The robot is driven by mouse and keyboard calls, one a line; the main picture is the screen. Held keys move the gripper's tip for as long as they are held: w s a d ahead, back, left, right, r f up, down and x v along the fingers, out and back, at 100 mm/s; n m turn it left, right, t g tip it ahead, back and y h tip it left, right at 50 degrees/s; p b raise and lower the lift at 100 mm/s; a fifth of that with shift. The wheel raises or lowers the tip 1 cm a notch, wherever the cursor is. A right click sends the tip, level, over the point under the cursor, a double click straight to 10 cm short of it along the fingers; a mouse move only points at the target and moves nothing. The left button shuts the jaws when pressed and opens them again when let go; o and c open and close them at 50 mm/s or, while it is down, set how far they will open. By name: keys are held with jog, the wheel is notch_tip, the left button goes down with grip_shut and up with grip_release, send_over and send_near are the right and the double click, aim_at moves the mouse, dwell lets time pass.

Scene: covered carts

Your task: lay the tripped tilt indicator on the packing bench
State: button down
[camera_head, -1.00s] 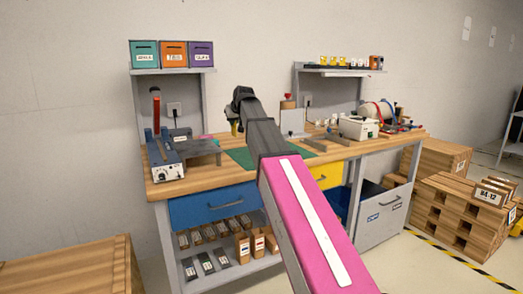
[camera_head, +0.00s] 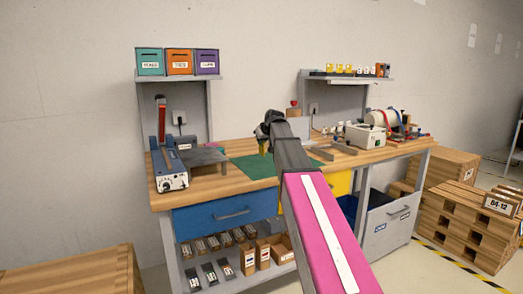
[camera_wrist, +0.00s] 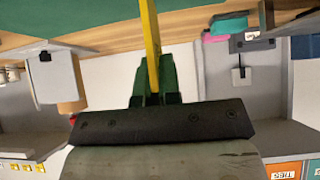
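My gripper (camera_head: 263,147) is over the packing bench (camera_head: 217,192), above the green mat (camera_head: 254,169). In the wrist view, my gripper's green fingers (camera_wrist: 154,72) are closed on a thin yellow piece (camera_wrist: 151,30), seen edge-on. It looks like the tilt indicator, but its face and any tripped mark cannot be made out.
A blue device (camera_head: 171,179) and a grey stand (camera_head: 203,159) are left of the mat. A white box (camera_head: 365,135) and other gear fill the right side. Two raised shelves hold coloured bins (camera_head: 179,62) and several small yellow items (camera_head: 343,69). The bench front edge is clear.

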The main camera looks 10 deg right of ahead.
aim_at(262, 148)
jog(key=shift+f, duration=2.05)
jog(key=shift+f, duration=0.25)
jog(key=c, duration=1.3)
grip_release()
jog(key=shift+s+r, duration=0.15)
jog(key=shift+r, duration=0.3)
jog(key=v, duration=1.1)
jog(key=shift+s+d+r, duration=0.15)
jog(key=shift+s+r, duration=0.05)
jog(key=shift+r, duration=0.05)
